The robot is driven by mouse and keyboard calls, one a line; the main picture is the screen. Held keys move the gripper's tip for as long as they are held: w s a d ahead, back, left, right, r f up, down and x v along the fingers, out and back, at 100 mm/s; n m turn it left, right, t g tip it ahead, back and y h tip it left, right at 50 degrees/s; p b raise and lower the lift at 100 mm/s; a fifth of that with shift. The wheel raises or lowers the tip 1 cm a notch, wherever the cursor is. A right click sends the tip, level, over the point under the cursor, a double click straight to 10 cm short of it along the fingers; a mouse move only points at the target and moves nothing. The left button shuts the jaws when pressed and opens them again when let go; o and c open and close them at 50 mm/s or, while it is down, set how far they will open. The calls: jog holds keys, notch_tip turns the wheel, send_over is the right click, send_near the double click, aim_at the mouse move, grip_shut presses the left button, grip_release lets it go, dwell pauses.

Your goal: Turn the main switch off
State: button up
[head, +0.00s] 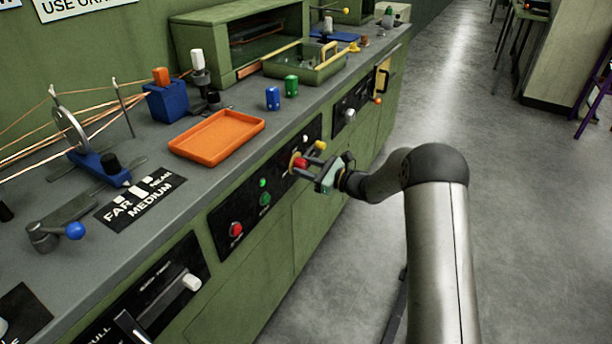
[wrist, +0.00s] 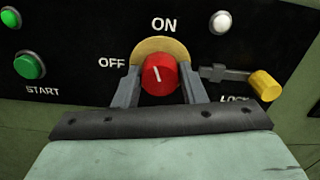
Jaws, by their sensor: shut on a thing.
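The main switch is a red round knob (wrist: 160,74) on a yellow plate (wrist: 160,45), with ON printed above it and OFF to its left. The white mark on the knob points nearly straight up, leaning slightly left, toward ON. My gripper (wrist: 159,82) has one finger on each side of the knob and is shut on it. In the head view the red knob (head: 299,163) is on the front panel, with my gripper (head: 309,170) at it. A yellow-ended lock lever (wrist: 264,85) with a grey bolt lies right of the knob, by the LOCK label, partly hidden.
Left of the switch are a green START button (wrist: 29,65), a green lamp (wrist: 11,17) and a red button (head: 236,229). A white lamp (wrist: 220,22) is at upper right. An orange tray (head: 217,136) sits on the bench above.

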jog(key=n+b, duration=0.3)
jog(key=b, duration=0.1)
jog(key=shift+f+n+b, duration=0.35)
jog(key=shift+n+b, duration=0.05)
jog(key=n+b, duration=0.4)
jog(key=b, duration=0.2)
jog(key=shift+n+b, duration=0.3)
jog(key=n+b, duration=0.3)
jog(key=b, duration=0.1)
jog(key=shift+b, duration=0.4)
jog(key=n+b, duration=0.2)
jog(key=b, duration=0.1)
jog(key=shift+r, duration=0.3)
jog(key=o, duration=1)
